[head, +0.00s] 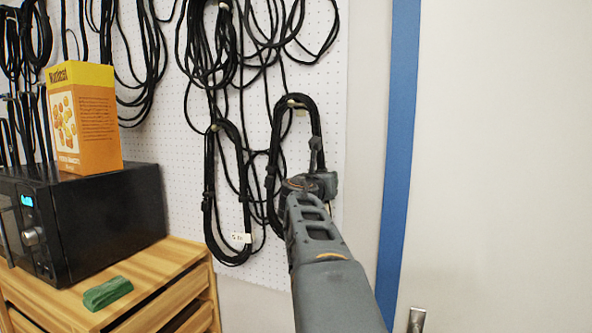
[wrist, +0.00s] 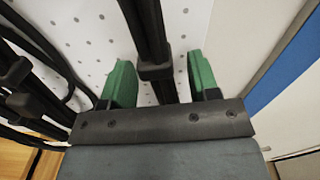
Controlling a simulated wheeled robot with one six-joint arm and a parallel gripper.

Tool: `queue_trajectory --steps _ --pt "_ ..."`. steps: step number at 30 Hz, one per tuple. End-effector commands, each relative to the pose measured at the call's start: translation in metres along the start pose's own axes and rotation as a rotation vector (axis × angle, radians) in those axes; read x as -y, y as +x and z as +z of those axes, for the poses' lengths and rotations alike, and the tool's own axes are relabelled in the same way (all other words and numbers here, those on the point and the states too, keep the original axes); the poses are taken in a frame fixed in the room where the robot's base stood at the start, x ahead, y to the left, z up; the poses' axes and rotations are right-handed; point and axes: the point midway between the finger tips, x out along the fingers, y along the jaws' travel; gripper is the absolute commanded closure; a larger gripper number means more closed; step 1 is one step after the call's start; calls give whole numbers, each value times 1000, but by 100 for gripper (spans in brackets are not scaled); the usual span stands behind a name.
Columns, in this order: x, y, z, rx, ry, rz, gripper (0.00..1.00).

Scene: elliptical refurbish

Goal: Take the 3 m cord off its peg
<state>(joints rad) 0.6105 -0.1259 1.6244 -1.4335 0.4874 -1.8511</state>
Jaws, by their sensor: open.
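A coiled black cord (head: 318,120) hangs from a pale peg (head: 293,103) on the white pegboard. Its length label is not visible, so I cannot tell if it is the 3 m one. My gripper (head: 308,184) is in front of this coil's right side and hides part of it. In the wrist view my gripper (wrist: 161,82) is open, with a green finger on each side of black cord strands (wrist: 148,40) with a dark band around them. The strands run between the fingers, with gaps showing beside them.
Another coil (head: 210,180) with a white tag (head: 240,237) hangs just left. More cords (head: 210,45) hang above. A black microwave (head: 110,210) bears an orange box (head: 95,120); a green block (head: 107,293) lies on the wooden cabinet (head: 165,270). A blue strip (head: 400,130) runs down the right wall.

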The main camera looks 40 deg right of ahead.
Motion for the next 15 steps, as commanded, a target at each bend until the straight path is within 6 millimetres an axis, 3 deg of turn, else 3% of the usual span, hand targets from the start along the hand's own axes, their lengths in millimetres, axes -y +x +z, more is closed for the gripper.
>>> queue_trajectory --steps 6,15 --pt "0 21 1 0 -1 -1 45" --pt "0 23 0 0 0 0 46"
